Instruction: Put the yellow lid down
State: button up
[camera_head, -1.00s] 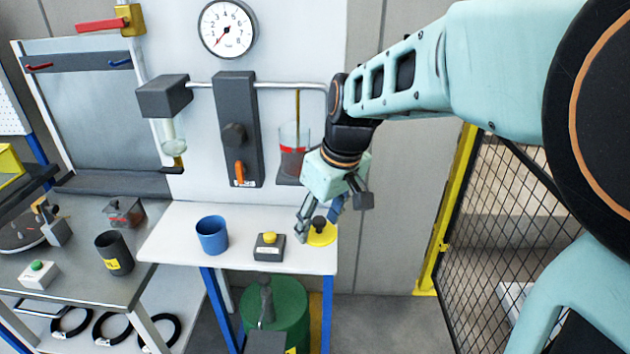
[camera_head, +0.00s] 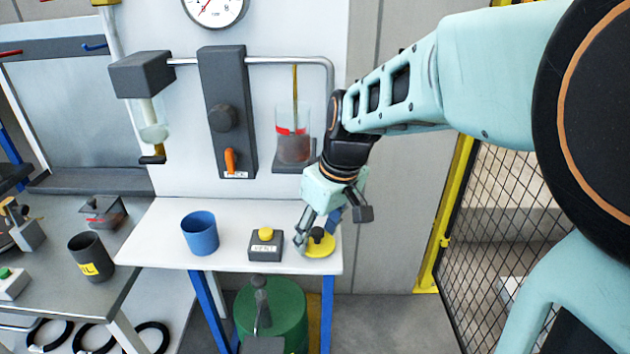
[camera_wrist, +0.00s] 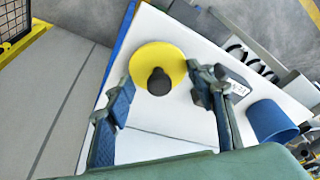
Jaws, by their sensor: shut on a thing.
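The yellow lid (camera_head: 320,248) is a round disc with a black knob, at the right end of the white table. It lies flat on the tabletop or just above it; I cannot tell which. My gripper (camera_head: 318,238) is over the lid, its fingers reaching down on either side of the knob. In the wrist view the lid (camera_wrist: 145,62) shows knob up, between and beyond the fingertips of my gripper (camera_wrist: 162,92). My gripper is shut on the lid, though the exact contact is hard to see.
The white table (camera_head: 225,262) also holds a grey box with a yellow button (camera_head: 266,246), just left of the lid, and a blue cup (camera_head: 199,234). A mesh fence (camera_head: 500,200) stands right.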

jog(key=shift+f, duration=0.15)
jog(key=o, duration=1.1)
jog(key=shift+c, duration=0.2)
